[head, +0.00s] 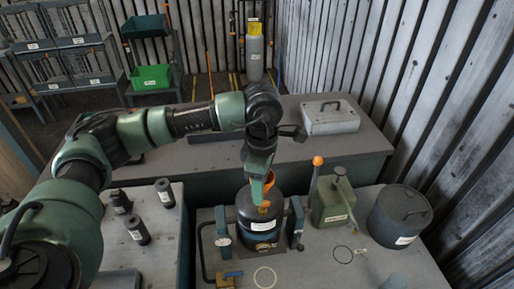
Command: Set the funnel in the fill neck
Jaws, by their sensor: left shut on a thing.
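My left gripper (263,177) points down over the dark round vessel (259,226) on the front table. It is shut on the orange funnel (268,181), which shows only in part beside and below the fingers. The funnel is above the top of the vessel in the picture. More orange shows low at the vessel's top, and I cannot tell whether it is funnel or neck. The fill neck itself is hidden behind the gripper and funnel, so I cannot tell whether the funnel's spout is inside it. My right gripper is not in view.
Upright teal blocks (222,227) flank the vessel. To its right stand an orange-knobbed lever (317,162), a green can (334,205) and a grey lidded pot (399,216). Small black cylinders (138,230) stand at left. A grey case (330,117) lies on the back bench.

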